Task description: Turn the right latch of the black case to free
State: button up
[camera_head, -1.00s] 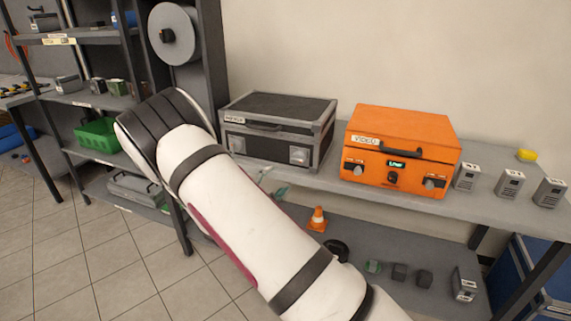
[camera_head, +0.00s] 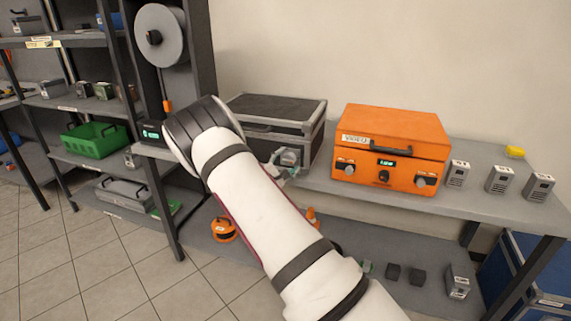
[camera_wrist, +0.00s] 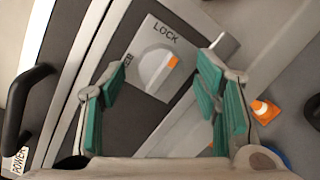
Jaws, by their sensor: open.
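The black case (camera_head: 278,107) stands on the bench left of the orange case, its left front hidden by my arm. Its right latch (camera_head: 289,157) is a pale knob on the front. In the wrist view the latch knob (camera_wrist: 156,68) sits on a square plate marked LOCK, with a partly readable word on the plate's left edge. An orange mark is on the knob's right end, away from that left word. My gripper (camera_wrist: 163,82) is open, its green-padded fingers on either side of the knob, apparently apart from it. In the head view my gripper (camera_head: 281,168) is at the latch.
The orange video case (camera_head: 388,150) stands close on the right, with several small grey boxes (camera_head: 498,180) beyond it. The black case's handle (camera_wrist: 22,105) shows at left in the wrist view. An orange cone (camera_wrist: 262,110) is below the bench. Shelves (camera_head: 105,105) stand at left.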

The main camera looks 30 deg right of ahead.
jog(key=shift+w+d, duration=0.1)
jog(key=shift+d, duration=0.05)
jog(key=shift+c, duration=0.6)
jog(key=c, duration=1)
jog(key=shift+n, duration=0.3)
jog(key=n, duration=0.4)
jog(key=shift+f+t+p, duration=0.1)
jog(key=shift+t+p, duration=0.2)
jog(key=shift+p, duration=0.1)
jog(key=n, duration=0.2)
jog(key=n+p, duration=0.1)
jog(key=n, duration=0.2)
jog(key=shift+t+h, duration=0.3)
jog(key=shift+t, duration=0.1)
jog(key=n+p, duration=0.1)
jog(key=n, duration=0.4)
jog(key=shift+f+t, duration=0.1)
jog(key=shift+t, duration=0.3)
jog(key=shift+s+n+t+y+p, duration=0.15)
jog(key=shift+n+p, duration=0.25)
jog(key=shift+n, duration=0.85)
jog(key=shift+s+n+t+y+p, duration=0.1)
jog(key=shift+n+t+y+p, duration=0.2)
jog(key=shift+n, duration=0.95)
jog(key=shift+f, duration=0.1)
